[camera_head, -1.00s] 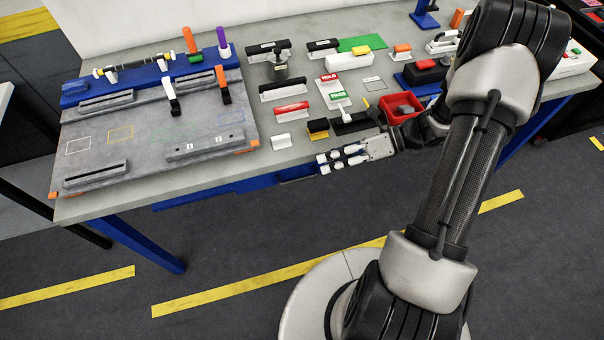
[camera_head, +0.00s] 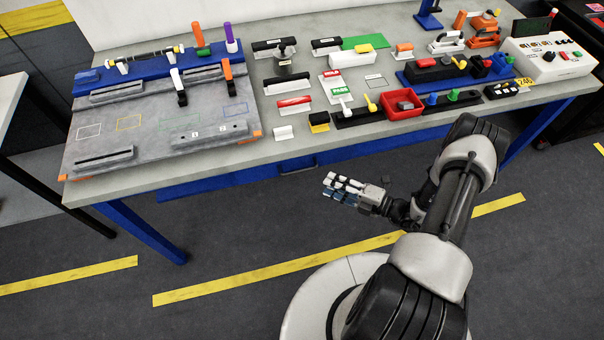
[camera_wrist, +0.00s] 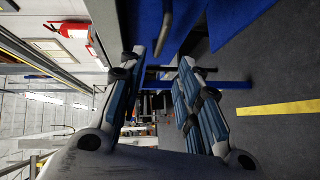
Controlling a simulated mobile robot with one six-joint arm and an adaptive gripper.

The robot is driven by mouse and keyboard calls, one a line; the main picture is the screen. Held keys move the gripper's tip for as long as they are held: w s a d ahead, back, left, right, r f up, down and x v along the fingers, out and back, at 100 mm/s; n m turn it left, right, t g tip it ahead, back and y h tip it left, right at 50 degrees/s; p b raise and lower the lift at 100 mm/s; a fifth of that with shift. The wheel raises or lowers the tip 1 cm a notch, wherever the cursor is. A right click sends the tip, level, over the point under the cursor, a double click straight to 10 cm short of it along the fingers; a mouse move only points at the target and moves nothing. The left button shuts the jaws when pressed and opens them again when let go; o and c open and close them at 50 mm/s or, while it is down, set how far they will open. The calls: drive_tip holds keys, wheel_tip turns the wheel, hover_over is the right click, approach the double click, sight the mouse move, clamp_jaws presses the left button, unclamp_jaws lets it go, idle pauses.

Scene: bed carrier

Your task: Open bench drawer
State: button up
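The bench drawer has a blue front (camera_head: 240,178) under the grey bench top and looks closed. Its dark handle (camera_head: 298,168) sits at the front, left of my gripper (camera_head: 334,187). In the wrist view the blue front (camera_wrist: 188,18) fills the top, and a dark curved bar that looks like the handle (camera_wrist: 163,35) shows near the fingertips. My gripper (camera_wrist: 163,65) is open, with a clear gap between its two fingers. It is below the bench top's front edge, and I see no contact with the handle.
The bench top (camera_head: 235,155) carries a grey fixture board (camera_head: 150,150), a red bin (camera_head: 402,108) and several tools and blocks. A blue bench leg (camera_head: 140,240) stands at the left. The floor in front of the bench is clear, with yellow stripes (camera_head: 270,270).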

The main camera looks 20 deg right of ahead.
drive_tip(key=b+x, duration=0.1)
drive_tip(key=x, duration=1)
drive_tip(key=shift+w+a+b, duration=0.2)
drive_tip(key=shift+a+b, duration=0.1)
drive_tip(key=shift+b, duration=0.1)
clamp_jaws()
